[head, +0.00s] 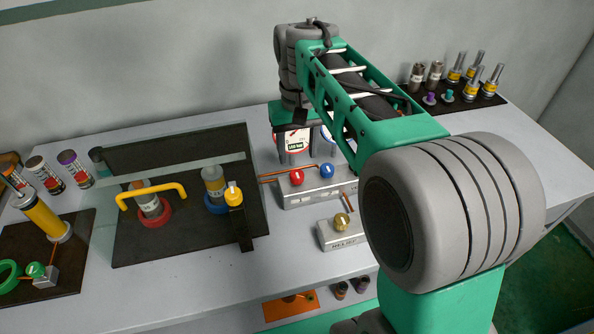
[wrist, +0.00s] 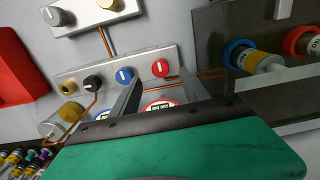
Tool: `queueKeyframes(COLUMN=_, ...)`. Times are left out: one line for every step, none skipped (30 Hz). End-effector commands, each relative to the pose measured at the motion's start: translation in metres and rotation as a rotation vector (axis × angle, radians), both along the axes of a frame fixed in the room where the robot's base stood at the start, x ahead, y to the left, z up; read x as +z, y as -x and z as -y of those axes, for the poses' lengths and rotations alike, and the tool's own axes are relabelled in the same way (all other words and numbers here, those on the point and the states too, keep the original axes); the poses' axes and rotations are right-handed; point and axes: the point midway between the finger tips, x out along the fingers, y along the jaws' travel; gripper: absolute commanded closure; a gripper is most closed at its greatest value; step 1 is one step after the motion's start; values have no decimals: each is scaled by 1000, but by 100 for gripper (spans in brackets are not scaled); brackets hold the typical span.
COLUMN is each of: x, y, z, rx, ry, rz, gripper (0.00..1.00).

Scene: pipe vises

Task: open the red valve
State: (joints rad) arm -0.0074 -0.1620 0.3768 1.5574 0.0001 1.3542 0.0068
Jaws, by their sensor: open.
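The red valve is a round red knob (head: 297,177) with a white mark, on the left part of a grey metal manifold block (head: 290,197). In the wrist view the red knob (wrist: 161,68) shows beyond and between the tips of my gripper (wrist: 160,76). The two fingers are apart with nothing between them, and I see no contact with the knob. A blue knob (wrist: 124,75) is beside it, close to one finger. In the head view my arm hides the fingers and the right end of the block.
A second block labelled RELIEF (head: 341,234) with a yellow knob stands in front. Gauges (head: 293,143) rise behind the manifold. Bottles stand at the back right.

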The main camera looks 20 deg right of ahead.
Motion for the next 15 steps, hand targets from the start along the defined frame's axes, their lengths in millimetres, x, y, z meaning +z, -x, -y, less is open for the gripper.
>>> queueKeyframes(x=-1, y=-6, z=0, rx=-1, ry=0, rz=-12, gripper=46)
queueKeyframes(x=-1, y=-8, z=0, rx=-1, ry=0, rz=-15, gripper=46)
queueKeyframes(x=-3, y=-10, z=0, rx=-1, ry=0, rz=-21, gripper=46)
queueKeyframes(x=-5, y=-10, z=0, rx=-1, ry=0, rz=-22, gripper=46)
queueKeyframes(x=-8, y=-10, z=0, rx=-1, ry=0, rz=-22, gripper=46)
queueKeyframes(x=-14, y=-9, z=0, rx=-1, ry=0, rz=-23, gripper=46)
queueKeyframes(x=-19, y=-9, z=0, rx=-1, ry=0, rz=-22, gripper=46)
queueKeyframes(x=-25, y=-9, z=0, rx=-1, ry=0, rz=-23, gripper=46)
queueKeyframes(x=-33, y=-9, z=0, rx=-1, ry=0, rz=-22, gripper=46)
queueKeyframes(x=-39, y=-9, z=0, rx=-1, ry=0, rz=-22, gripper=46)
queueKeyframes(x=-45, y=-9, z=0, rx=-1, ry=0, rz=-21, gripper=46)
queueKeyframes(x=-52, y=-9, z=0, rx=-1, ry=0, rz=-21, gripper=46)
queueKeyframes(x=-57, y=-9, z=0, rx=-1, ry=0, rz=-20, gripper=46)
queueKeyframes(x=-62, y=-9, z=0, rx=-1, ry=0, rz=-20, gripper=46)
queueKeyframes(x=-67, y=-9, z=0, rx=-1, ry=0, rz=-19, gripper=46)
